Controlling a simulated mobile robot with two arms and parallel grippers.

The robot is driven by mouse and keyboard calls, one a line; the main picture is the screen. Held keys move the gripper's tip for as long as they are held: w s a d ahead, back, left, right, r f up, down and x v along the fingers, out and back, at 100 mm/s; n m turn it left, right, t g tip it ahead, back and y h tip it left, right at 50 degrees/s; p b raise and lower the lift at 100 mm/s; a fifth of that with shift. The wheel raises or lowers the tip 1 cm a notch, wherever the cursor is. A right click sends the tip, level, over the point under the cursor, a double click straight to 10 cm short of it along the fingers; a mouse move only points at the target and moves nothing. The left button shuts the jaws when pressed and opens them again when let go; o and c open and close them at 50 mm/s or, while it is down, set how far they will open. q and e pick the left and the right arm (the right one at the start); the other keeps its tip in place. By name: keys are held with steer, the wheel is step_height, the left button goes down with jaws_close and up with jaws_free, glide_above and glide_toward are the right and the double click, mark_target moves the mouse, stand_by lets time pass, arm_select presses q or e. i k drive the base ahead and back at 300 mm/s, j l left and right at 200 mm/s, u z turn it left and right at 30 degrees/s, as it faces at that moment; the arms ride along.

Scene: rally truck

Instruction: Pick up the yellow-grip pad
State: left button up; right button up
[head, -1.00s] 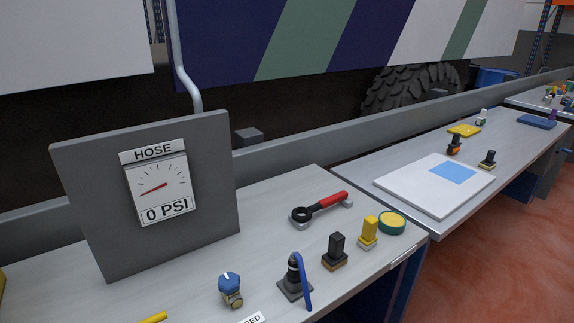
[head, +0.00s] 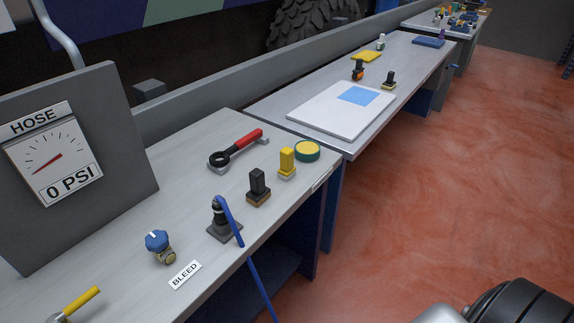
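The yellow-grip pad (head: 287,162) stands upright near the front right part of the near bench. It has a yellow block grip on a pale grey base. A similar pad with a black grip and brown base (head: 258,187) stands to its left, apart from it. A round green and yellow tin (head: 307,151) sits close on its right. Neither of my grippers is in view. A black and grey part at the bottom right corner looks like part of my own arm.
A red-handled wrench (head: 237,149) lies behind the pads. A dark fitting with a blue hose (head: 222,222), a blue knob valve (head: 158,243) and a gauge board (head: 75,165) stand to the left. A white board (head: 335,115) lies on the farther bench. Red floor is open at right.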

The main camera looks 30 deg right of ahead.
mark_target(287, 170)
steer(key=u, duration=11.05)
